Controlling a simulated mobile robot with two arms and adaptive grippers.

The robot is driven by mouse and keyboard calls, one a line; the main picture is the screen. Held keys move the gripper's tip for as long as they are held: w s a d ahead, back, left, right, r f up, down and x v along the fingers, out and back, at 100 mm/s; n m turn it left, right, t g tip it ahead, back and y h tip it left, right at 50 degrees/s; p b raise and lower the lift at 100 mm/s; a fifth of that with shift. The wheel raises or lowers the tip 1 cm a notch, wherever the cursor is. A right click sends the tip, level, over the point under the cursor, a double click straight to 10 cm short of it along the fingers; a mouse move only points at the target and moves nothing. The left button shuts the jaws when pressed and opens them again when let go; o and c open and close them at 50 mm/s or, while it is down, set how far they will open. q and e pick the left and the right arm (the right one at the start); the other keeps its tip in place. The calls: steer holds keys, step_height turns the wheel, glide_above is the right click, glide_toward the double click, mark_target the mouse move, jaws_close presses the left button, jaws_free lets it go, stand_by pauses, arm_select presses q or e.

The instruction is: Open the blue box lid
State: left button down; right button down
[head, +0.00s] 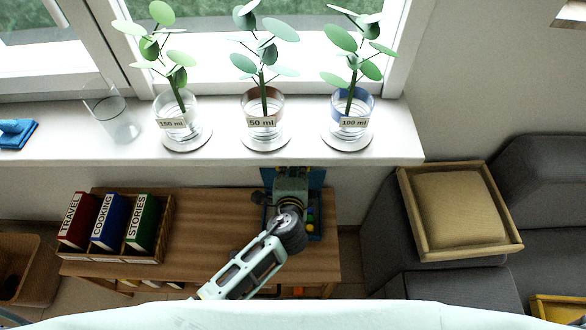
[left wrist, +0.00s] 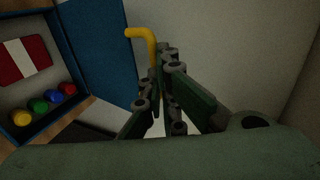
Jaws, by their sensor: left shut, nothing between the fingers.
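The blue box (head: 317,236) sits on the right part of the wooden bench, partly hidden by my left arm. Its blue lid (head: 317,179) stands raised at the box's back, towards the wall. In the left wrist view the lid (left wrist: 103,50) stands open beside the box interior, with a bent yellow handle (left wrist: 143,34) on it. My left gripper (head: 291,178) is over the lid in the head view. In the left wrist view its shut, empty fingers (left wrist: 165,68) are close by the handle; I cannot tell whether they touch it. My right gripper is not in view.
A wooden holder (head: 161,243) with three labelled books stands on the bench's left. Potted plants and a glass (head: 112,118) stand on the windowsill (head: 225,150) above. A grey sofa (head: 390,235) is right.

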arm_select(q)
steer(key=w+p, duration=0.1)
steer(key=p, duration=0.1)
steer(key=w+r+g+p, duration=0.1)
steer(key=p, duration=0.1)
steer(key=shift+w+r, duration=0.2)
steer(key=shift+w, duration=0.05)
steer(key=w, duration=0.3)
steer(key=shift+w+d+f+g, duration=0.1)
steer(key=shift+w+f+g, duration=0.15)
steer(key=shift+w+g, duration=0.1)
steer(key=shift+s, duration=0.2)
